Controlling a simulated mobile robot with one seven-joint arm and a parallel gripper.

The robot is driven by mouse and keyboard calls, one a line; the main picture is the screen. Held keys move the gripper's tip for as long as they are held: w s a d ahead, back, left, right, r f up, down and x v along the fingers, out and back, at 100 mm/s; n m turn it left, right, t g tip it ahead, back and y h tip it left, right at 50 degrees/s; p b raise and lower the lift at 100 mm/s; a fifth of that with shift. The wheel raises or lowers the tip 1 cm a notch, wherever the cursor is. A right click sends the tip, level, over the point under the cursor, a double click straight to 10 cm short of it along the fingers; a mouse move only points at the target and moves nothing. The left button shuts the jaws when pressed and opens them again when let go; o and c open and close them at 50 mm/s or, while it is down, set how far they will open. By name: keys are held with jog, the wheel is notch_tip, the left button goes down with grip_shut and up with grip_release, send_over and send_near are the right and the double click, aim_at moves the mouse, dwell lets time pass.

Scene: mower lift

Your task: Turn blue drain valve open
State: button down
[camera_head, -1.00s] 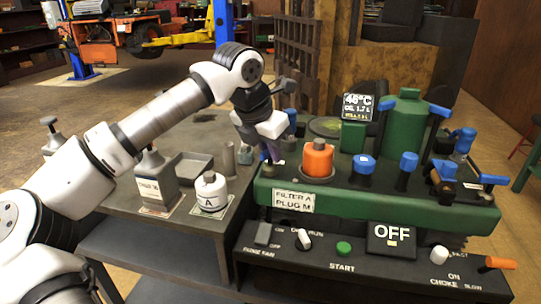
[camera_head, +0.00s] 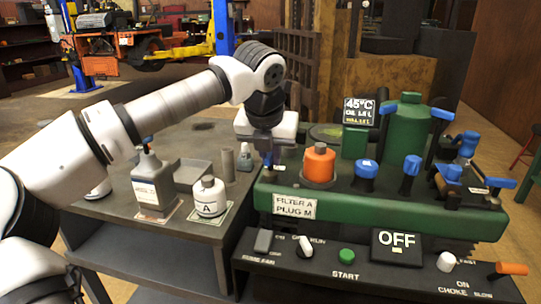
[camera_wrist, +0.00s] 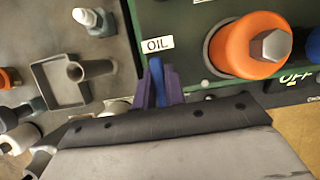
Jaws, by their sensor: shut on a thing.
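The blue drain valve handle (camera_wrist: 157,72) shows as a narrow blue bar beside the "OIL" label (camera_wrist: 157,44), at the edge of the green engine block. My gripper (camera_wrist: 158,88) has its purple fingers shut on this bar, one on each side. In the head view my gripper (camera_head: 268,158) points down at the left end of the green block (camera_head: 375,205). The handle is mostly hidden there by the gripper, and I cannot tell how far it is turned.
An orange filter (camera_head: 319,165) stands close right of my gripper, with blue caps (camera_head: 365,170) beyond it. A white can marked A (camera_head: 209,197), a grey jug (camera_head: 152,186) and a tray (camera_head: 193,172) stand on the bench to the left. The control panel reads OFF (camera_head: 397,241).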

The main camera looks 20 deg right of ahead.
jog(key=c, duration=1.5)
grip_release()
jog(key=shift+o, duration=0.2)
jog(key=p+v, duration=0.2)
jog(key=v, duration=1.1)
jog(key=shift+r, duration=0.4)
jog(key=shift+s, duration=0.1)
